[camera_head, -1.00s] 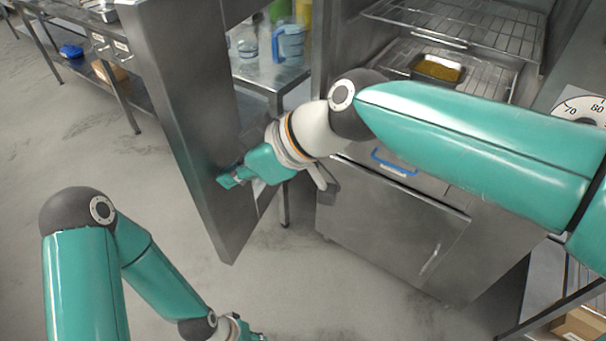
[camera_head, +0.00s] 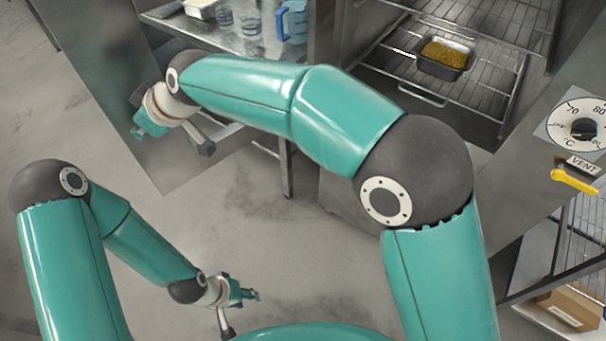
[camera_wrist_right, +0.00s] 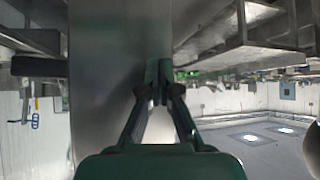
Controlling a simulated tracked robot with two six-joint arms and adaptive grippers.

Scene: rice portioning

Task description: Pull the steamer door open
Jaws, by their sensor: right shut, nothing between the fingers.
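The steamer door (camera_head: 88,50) is a tall grey metal panel, standing wide open at the upper left in the head view. It fills the left part of the right wrist view (camera_wrist_right: 97,95). My right gripper (camera_head: 140,132), on the arm from the right, is shut and empty at the door's inner face; I cannot tell whether it touches. Its closed fingers also show in the right wrist view (camera_wrist_right: 158,75). The steamer's open chamber shows wire racks (camera_head: 400,80). My left gripper (camera_head: 252,294) is low at the centre-left, away from the door; its opening is unclear.
A metal pan (camera_head: 443,66) of yellow grain sits on a rack. A dial (camera_head: 583,128) and yellow vent lever (camera_head: 574,181) are at right. Floor below is clear.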

